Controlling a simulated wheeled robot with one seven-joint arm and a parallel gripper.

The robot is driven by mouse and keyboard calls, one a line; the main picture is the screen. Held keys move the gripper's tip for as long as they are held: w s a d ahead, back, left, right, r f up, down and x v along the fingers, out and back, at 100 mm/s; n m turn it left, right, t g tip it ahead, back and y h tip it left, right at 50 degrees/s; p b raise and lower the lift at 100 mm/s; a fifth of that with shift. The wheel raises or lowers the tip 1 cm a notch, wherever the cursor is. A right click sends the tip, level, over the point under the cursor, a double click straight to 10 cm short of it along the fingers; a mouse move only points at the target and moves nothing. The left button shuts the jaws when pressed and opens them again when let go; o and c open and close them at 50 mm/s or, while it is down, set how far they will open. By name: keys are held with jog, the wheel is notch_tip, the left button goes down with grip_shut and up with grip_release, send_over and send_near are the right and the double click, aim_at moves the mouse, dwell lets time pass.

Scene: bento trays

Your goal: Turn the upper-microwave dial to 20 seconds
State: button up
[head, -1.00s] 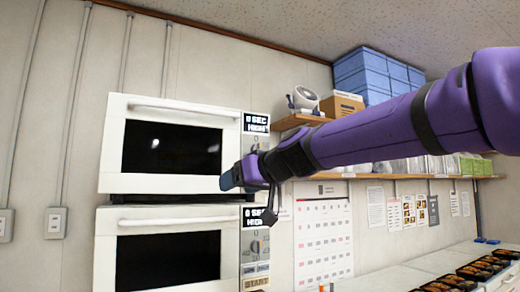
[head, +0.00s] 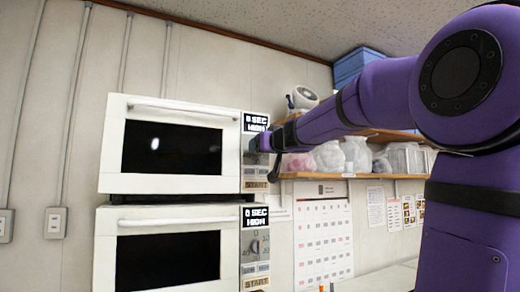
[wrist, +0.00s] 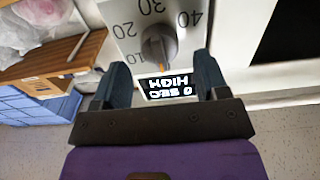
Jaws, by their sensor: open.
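The white upper microwave (head: 113,150) is on the left in the head view. Its display (head: 256,122) reads 0 SEC and HIGH, and its dial is hidden behind my gripper (head: 259,143). In the wrist view, which is upside down, the grey dial (wrist: 158,45) shows on the panel, with 10, 30 and 40 legible around it. Its orange mark points toward the display (wrist: 168,86), which also reads 0 SEC. My gripper (wrist: 158,62) is open, one finger on each side of the dial in the picture. I see no contact and cannot tell the remaining depth.
A second white microwave (head: 103,250) sits directly below, its display (head: 255,216) also at 0 SEC. A wooden shelf (head: 312,176) with bagged goods stands to the right, beneath my arm. A calendar (head: 322,235) hangs on the wall right of the microwaves.

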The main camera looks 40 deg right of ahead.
jog(key=shift+x, duration=1.4)
jog(key=c, duration=0.9)
